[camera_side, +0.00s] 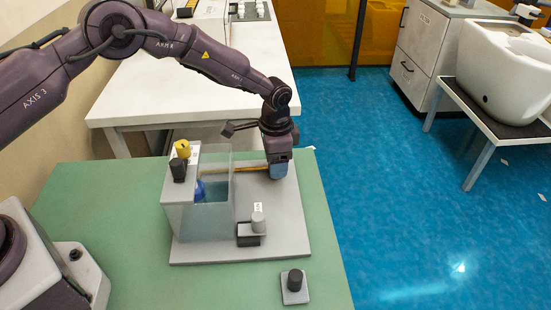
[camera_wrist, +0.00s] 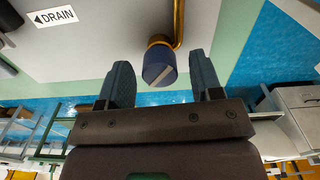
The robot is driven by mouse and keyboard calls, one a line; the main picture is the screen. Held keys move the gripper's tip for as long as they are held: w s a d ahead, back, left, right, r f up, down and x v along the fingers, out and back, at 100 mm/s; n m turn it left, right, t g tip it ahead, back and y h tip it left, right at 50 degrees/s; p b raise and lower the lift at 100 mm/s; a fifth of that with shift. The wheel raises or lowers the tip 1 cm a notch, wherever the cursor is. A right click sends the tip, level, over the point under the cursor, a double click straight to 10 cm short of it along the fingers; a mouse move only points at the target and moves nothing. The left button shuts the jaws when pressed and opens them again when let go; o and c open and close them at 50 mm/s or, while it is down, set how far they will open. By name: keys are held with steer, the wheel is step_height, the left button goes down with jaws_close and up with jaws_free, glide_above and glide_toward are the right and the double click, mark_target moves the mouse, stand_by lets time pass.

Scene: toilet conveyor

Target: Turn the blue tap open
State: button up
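The blue tap (camera_wrist: 159,67) is a round dark-blue knob with a pale diagonal stripe on its face. It sits on a brass pipe (camera_wrist: 180,22); the pipe also shows in the side view (camera_side: 250,169), running from the clear tank (camera_side: 217,213) toward my gripper. My gripper (camera_wrist: 160,60) is open. Its two blue fingers stand on either side of the tap in the wrist view, with a gap on each side. In the side view my gripper (camera_side: 278,166) is at the pipe's end and hides the tap.
The tank stands on a grey base plate (camera_side: 285,225) on a green table (camera_side: 120,260). A grey drain valve (camera_side: 258,222) and a small dark knob (camera_side: 294,280) are in front.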

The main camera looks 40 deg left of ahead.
step_height(320, 180, up, 13)
stand_by(0.6)
stand_by(0.4)
